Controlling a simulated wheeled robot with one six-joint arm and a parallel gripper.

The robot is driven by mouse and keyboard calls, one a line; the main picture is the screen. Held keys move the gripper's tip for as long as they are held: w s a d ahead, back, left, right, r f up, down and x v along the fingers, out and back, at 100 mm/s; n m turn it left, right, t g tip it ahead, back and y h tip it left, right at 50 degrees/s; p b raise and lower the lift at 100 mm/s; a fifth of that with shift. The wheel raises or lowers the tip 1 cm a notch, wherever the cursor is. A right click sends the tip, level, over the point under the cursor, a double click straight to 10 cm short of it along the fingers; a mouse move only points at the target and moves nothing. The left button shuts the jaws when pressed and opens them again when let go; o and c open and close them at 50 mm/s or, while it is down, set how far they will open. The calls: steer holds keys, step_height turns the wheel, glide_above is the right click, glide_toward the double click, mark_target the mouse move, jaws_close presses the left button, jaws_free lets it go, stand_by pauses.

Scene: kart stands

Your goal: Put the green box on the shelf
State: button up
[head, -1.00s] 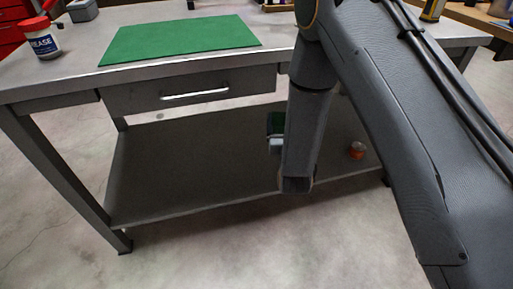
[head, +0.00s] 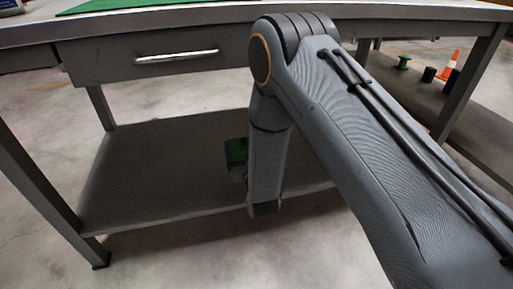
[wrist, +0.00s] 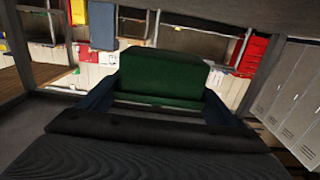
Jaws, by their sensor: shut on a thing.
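The green box (head: 235,152) shows beside my forearm in the head view, below the table's drawer and in front of the lower shelf (head: 140,165). In the wrist view the green box (wrist: 165,78) sits upright between the two fingers of my gripper (wrist: 158,104), which is shut on it. In the head view my arm hides part of the box and most of the gripper. I cannot tell whether the box touches the shelf or hangs just above it.
The steel table (head: 200,14) with its drawer (head: 160,60) stands over the shelf. Table legs bound the space at the left (head: 40,170). The left part of the shelf is bare; my arm covers its right part. An orange cone (head: 449,66) stands at the back right.

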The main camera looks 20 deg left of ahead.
steer(key=shift+a+f+b, duration=0.25)
steer(key=shift+f+b, duration=0.05)
steer(key=shift+f, duration=0.3)
step_height(320, 180, down, 9)
steer(key=b, duration=0.4)
steer(key=shift+f, duration=0.1)
steer(key=shift+f, duration=0.15)
steer(key=o, duration=1)
